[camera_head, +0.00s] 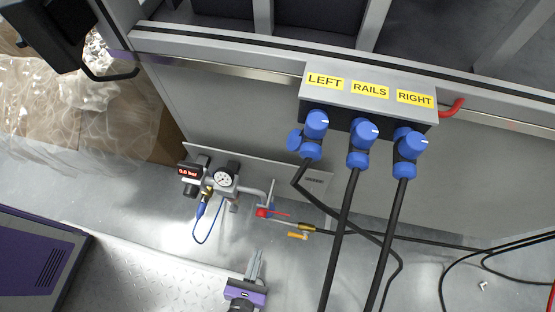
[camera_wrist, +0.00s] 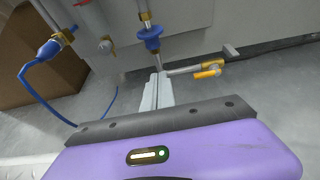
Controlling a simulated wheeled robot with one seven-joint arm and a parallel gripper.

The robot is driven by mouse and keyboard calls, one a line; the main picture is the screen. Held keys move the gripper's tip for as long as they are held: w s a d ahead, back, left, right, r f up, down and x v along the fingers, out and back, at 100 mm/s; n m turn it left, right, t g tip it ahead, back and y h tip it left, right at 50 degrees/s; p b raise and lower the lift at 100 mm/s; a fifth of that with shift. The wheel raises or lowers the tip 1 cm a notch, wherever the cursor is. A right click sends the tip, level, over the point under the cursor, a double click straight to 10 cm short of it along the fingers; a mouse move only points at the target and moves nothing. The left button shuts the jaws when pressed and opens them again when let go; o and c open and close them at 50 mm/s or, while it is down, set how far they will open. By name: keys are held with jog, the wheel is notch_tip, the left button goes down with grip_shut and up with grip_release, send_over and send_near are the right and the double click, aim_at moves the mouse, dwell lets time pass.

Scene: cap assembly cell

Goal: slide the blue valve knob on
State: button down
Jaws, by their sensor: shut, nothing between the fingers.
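A blue knob-like piece (camera_wrist: 152,38) shows in the wrist view, around a metal stem below a brass fitting. I cannot tell how far it sits on the stem. In the head view, that area is small, beside a red part (camera_head: 262,212) of the pipework. My gripper (camera_head: 257,252) is at the bottom centre of the head view, on the near side of the pipework. In the wrist view its fingers (camera_wrist: 160,77) are together and empty, pointing toward the stem just below the blue piece. I cannot tell whether the tips touch the stem.
A pressure gauge (camera_head: 225,179) and a red-lit display (camera_head: 189,172) stand left of the valve, with a blue hose (camera_head: 207,240) looping down. A yellow-handled tap (camera_wrist: 208,70) is close on the right. Blue plugs (camera_head: 361,134) with black cables hang further right.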

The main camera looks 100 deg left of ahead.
jog(key=b+x, duration=0.4)
jog(key=x, duration=0.5)
jog(key=shift+a+r+p, duration=0.2)
jog(key=shift+r+p, duration=0.35)
jog(key=shift+r, duration=0.35)
jog(key=shift+a+r+p, duration=0.25)
jog(key=shift+r+p, duration=0.25)
jog(key=shift+r, duration=0.4)
jog(key=shift+r+p, duration=1.1)
jog(key=shift+r, duration=0.35)
